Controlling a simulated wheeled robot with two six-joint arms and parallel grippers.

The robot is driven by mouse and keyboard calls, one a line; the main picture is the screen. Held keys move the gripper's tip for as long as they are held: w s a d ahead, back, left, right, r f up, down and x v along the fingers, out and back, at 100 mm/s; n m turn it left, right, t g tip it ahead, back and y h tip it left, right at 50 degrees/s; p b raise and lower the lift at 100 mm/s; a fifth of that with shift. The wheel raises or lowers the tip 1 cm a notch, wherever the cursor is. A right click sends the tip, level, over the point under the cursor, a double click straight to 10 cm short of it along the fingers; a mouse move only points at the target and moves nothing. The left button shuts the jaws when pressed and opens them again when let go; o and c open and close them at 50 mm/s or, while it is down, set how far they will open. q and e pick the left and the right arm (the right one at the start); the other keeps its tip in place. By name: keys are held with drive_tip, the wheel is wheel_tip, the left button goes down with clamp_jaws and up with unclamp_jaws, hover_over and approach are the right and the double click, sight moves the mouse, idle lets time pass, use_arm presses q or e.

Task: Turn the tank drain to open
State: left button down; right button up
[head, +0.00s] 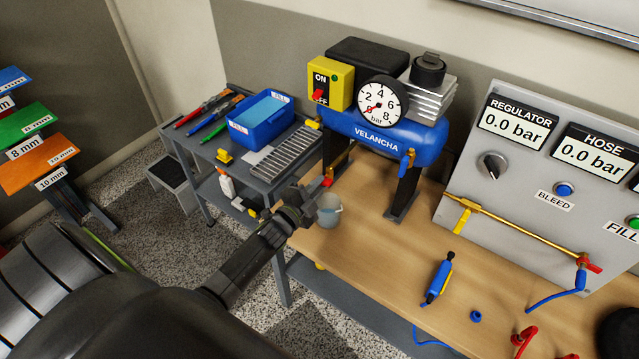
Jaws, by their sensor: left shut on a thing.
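The blue tank (375,136) marked VELANCHA stands on dark legs at the back of the wooden bench. Its drain is a brass fitting (340,158) under the left end, with a small red handle (327,182) low down. My left gripper (318,194) reaches in from the lower left and is shut at the red handle, whose grip is mostly hidden by the fingers. A clear cup (328,216) with liquid stands on the bench just below the fingers. The handle's exact angle is too small to tell. My right gripper is not in view.
A yellow ON/OFF switch box (341,84) and a round gauge (382,103) sit on the tank. A grey regulator panel (540,190) stands right. A cart with a blue bin (262,130) is left. A blue-yellow tool (439,280) lies on the bench, its middle otherwise clear.

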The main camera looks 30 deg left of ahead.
use_arm(q)
drive_tip(key=shift+n+p, duration=0.95)
drive_tip(key=shift+n, duration=1.25)
drive_tip(key=shift+n+p, duration=0.95)
drive_tip(key=shift+n, duration=1.35)
drive_tip(key=n+p, duration=0.1)
drive_tip(key=n, duration=0.3)
drive_tip(key=c, duration=1.3)
unclamp_jaws()
